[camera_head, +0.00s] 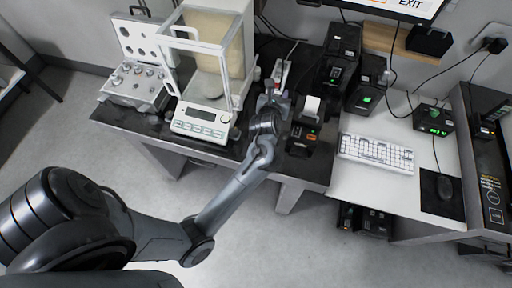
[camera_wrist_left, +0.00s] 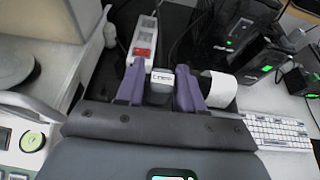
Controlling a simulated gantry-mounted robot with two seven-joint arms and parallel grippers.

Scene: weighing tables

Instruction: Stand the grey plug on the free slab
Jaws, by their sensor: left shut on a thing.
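My left gripper (camera_head: 276,93) is over the dark top of the weighing table (camera_head: 146,124), between the balance and the label printer. In the left wrist view, its two purple fingers (camera_wrist_left: 160,92) are shut on a small pale grey block with dark lettering, which I take for the grey plug (camera_wrist_left: 162,77). The fingers hide its sides and lower part. In the head view the gripper hides the plug. I cannot tell whether it touches the surface below, nor which part is the free slab. My right gripper is not in view.
The glass-walled balance (camera_head: 203,123) stands left of the gripper, with an open weight case (camera_head: 130,92) farther left. A white power strip with a red switch (camera_wrist_left: 145,38) lies just beyond the fingers. The label printer (camera_head: 303,138) is close on the right; a keyboard (camera_head: 376,153) lies beyond it.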

